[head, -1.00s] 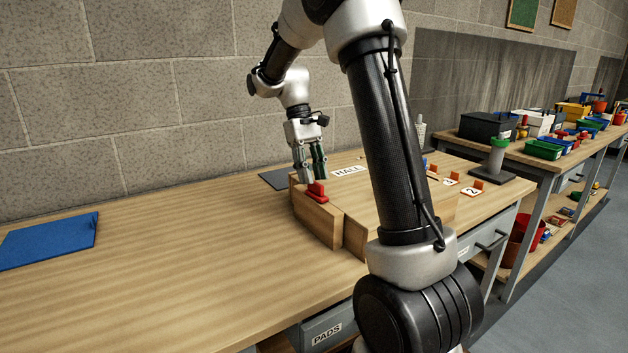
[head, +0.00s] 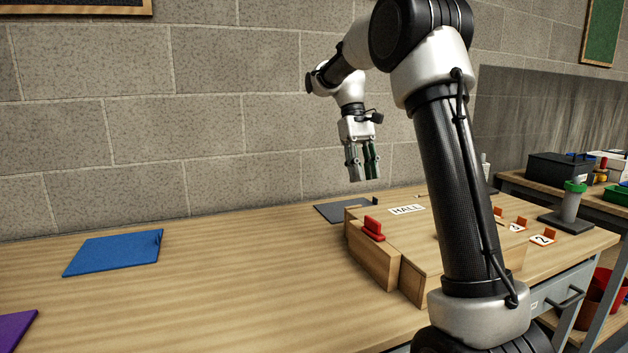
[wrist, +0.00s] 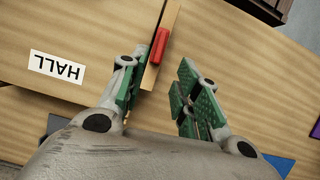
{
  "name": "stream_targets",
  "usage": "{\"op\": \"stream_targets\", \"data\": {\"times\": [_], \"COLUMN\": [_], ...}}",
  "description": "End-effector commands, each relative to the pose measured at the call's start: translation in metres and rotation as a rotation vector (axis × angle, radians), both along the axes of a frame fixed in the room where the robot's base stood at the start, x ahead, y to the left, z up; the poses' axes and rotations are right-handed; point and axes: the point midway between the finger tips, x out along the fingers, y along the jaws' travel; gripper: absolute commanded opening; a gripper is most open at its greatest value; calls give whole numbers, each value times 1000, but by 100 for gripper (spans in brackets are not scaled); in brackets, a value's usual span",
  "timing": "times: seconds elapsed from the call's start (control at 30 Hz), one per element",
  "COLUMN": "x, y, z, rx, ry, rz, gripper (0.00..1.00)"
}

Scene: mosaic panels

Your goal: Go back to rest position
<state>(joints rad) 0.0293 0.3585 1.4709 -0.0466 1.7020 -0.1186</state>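My gripper (head: 364,178) hangs in the air, pointing down, above and behind the red handle (head: 373,228). In the wrist view its two green-padded fingers (wrist: 165,100) are apart with nothing held between them. The red handle also shows in the wrist view (wrist: 160,46), beyond the fingertips and clear of them.
A dark grey pad (head: 333,213) lies behind the box. A blue pad (head: 115,252) and a purple pad (head: 14,327) lie on the left of the bench. Orange-tabbed number cards (head: 542,238) stand at the right. The bench middle (head: 230,270) is clear.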

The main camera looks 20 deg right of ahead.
Motion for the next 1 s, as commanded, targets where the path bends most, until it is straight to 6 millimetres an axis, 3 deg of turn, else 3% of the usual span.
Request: {"op": "stream_targets", "data": {"times": [0.2,0.27,0.37,0.57,1.0], "x": [12,13,-3,-63,-235], "y": [0,1,2,10,23], "z": [-7,-24,-49,-52,-57], "rx": [-5,-7,-7,-1,26], "ry": [-55,-72,-108,-255,-617], "rz": [-13,-24,-41,-71,-101], "gripper": [32,32,32,32,32]}}
